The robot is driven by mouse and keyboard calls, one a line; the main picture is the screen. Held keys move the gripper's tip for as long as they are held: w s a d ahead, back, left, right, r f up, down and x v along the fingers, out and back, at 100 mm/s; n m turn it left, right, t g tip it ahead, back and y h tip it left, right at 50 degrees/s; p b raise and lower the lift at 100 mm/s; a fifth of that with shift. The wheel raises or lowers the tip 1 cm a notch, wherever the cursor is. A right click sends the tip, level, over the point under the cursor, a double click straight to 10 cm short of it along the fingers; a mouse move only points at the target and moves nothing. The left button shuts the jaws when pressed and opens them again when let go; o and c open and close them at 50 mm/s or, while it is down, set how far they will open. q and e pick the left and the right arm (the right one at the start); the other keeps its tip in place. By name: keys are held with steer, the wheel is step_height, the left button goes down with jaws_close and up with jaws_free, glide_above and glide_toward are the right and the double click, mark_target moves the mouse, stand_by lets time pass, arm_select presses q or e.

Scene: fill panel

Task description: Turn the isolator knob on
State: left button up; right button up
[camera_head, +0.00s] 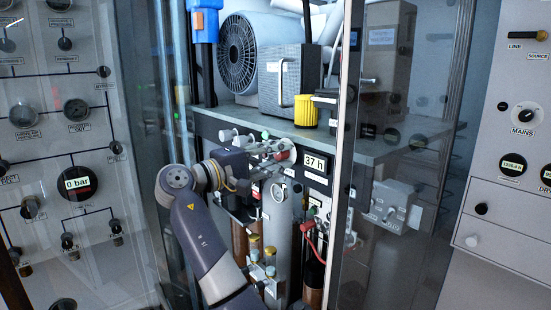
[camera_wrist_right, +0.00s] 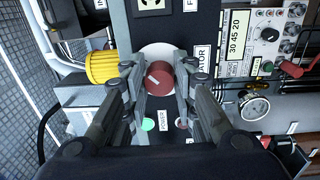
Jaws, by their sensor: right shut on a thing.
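The isolator knob (camera_wrist_right: 160,78) is a red round knob on a white disc, with a pale mark on its face. A partly covered label (camera_wrist_right: 201,62) ending in "ATOR" is to its right. My right gripper (camera_wrist_right: 159,84) has one finger on each side of the knob and is shut on it. In the head view my right gripper (camera_head: 272,152) reaches the panel just left of the "37 h" display (camera_head: 315,163), and the fingers hide most of the knob. My left gripper is not in view.
A glass door edge (camera_head: 343,150) is close on the right. A gauge (camera_wrist_right: 254,107) and a green light (camera_wrist_right: 147,124) are near the knob in the wrist view.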

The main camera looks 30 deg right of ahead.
steer(key=o, duration=1.1)
steer(key=shift+c, duration=0.2)
steer(key=s+a, duration=0.1)
steer(key=a, duration=1.1)
steer(key=shift+f, duration=0.3)
